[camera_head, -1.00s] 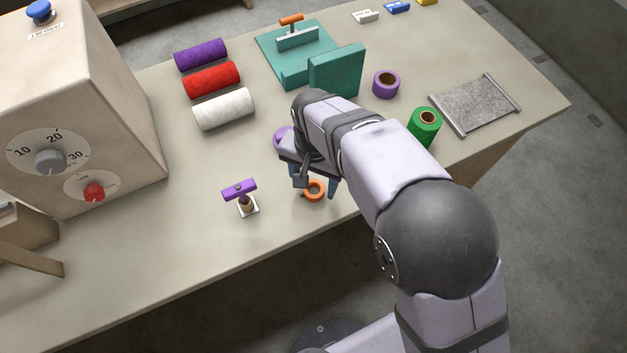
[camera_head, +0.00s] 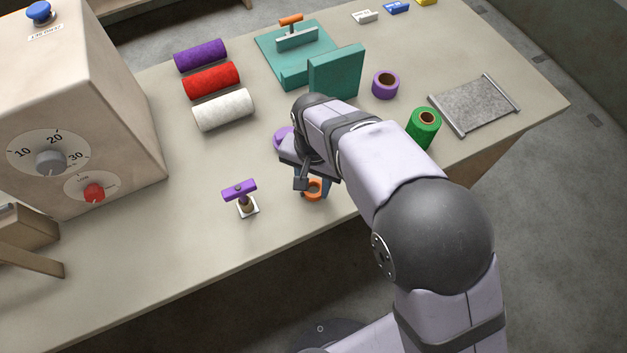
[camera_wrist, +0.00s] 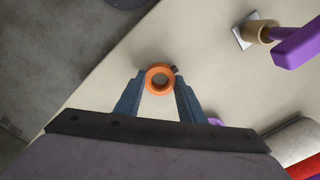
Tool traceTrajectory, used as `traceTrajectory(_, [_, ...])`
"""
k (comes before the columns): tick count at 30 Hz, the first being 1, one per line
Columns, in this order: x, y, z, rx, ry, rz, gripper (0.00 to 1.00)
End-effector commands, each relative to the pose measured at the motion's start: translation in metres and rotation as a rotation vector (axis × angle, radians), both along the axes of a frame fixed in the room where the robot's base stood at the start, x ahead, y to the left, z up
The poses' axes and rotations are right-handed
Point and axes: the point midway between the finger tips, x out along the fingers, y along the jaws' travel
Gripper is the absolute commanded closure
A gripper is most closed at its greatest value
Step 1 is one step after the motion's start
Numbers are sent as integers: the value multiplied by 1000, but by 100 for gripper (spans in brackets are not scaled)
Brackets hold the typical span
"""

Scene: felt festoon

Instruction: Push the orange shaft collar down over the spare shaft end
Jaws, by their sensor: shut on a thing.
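The orange shaft collar (camera_head: 314,187) is a small ring with a dark screw-like stub on its side. My gripper (camera_head: 311,193) points down at the table, with its blue fingers closed on opposite sides of the collar. I cannot make out the spare shaft end in either view.
A purple-handled tool (camera_head: 239,190) on a small white square stands left of my gripper. A purple round thing (camera_head: 281,137) is partly hidden behind my gripper. White (camera_head: 224,109), red and purple rolls lie further back.

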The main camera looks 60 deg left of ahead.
Motion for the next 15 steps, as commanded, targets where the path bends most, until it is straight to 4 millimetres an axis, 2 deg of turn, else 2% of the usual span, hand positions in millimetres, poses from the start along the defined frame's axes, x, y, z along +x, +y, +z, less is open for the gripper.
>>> traceTrajectory(15, [0,2,77,6,0,0,90])
